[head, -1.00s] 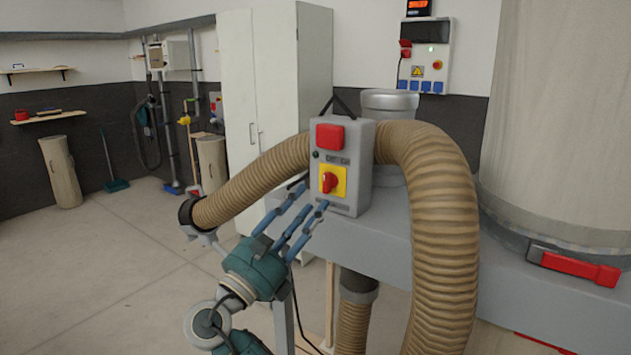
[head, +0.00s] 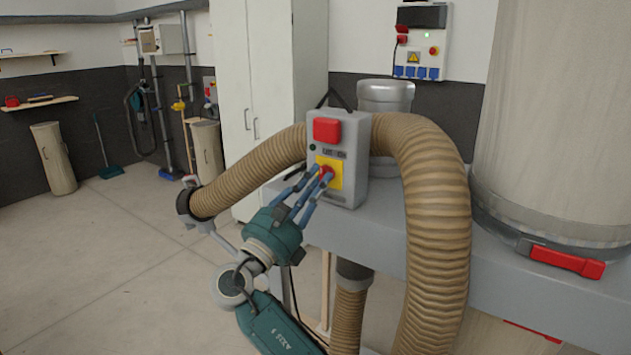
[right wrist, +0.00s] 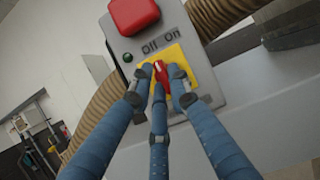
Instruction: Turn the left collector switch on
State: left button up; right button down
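The grey switch box (head: 349,152) stands on the grey collector bench (head: 405,215), with a red cover (head: 327,130) above a yellow plate. The red rotary switch (right wrist: 161,73) sits on the yellow plate (right wrist: 186,56), below the "Off" and "On" lettering. A pale mark shows at the knob's upper end, on the side nearer "Off". My right gripper (head: 322,176) has its blue fingers drawn in around the knob. In the right wrist view the gripper (right wrist: 161,76) has fingertips on either side of the knob and a third finger below it. My left gripper is not in view.
A ribbed tan hose (head: 440,215) arches close to the box's right, and another stretch runs left behind my right arm. A large pale cylinder (head: 560,120) with a red latch stands at right. A white cabinet (head: 255,90) is behind.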

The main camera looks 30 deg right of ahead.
jog(key=m+g+b, duration=0.2)
jog(key=m+b, duration=0.3)
jog(key=m+g+b, duration=0.3)
jog(key=m+b, duration=0.2)
jog(key=shift+w+h, duration=0.1)
jog(key=shift+h, duration=0.2)
jog(key=shift+a+r+m+g+b, duration=0.1)
jog(key=shift+m+g+b, duration=0.35)
jog(key=shift+m, duration=0.25)
jog(key=shift+r+m+g+b, duration=0.1)
jog(key=shift+m+g+b, duration=0.5)
jog(key=shift+m, duration=0.6)
jog(key=m+g+y+b, duration=0.1)
jog(key=m, duration=0.2)
jog(key=shift+r, duration=0.2)
jog(key=m+y, duration=0.1)
jog(key=m, duration=0.1)
jog(key=shift+r+m, duration=0.1)
jog(key=shift+m, duration=0.3)
jog(key=shift+m+g+y, duration=0.35)
jog(key=shift+m+y, duration=0.35)
jog(key=shift+m, duration=0.8)
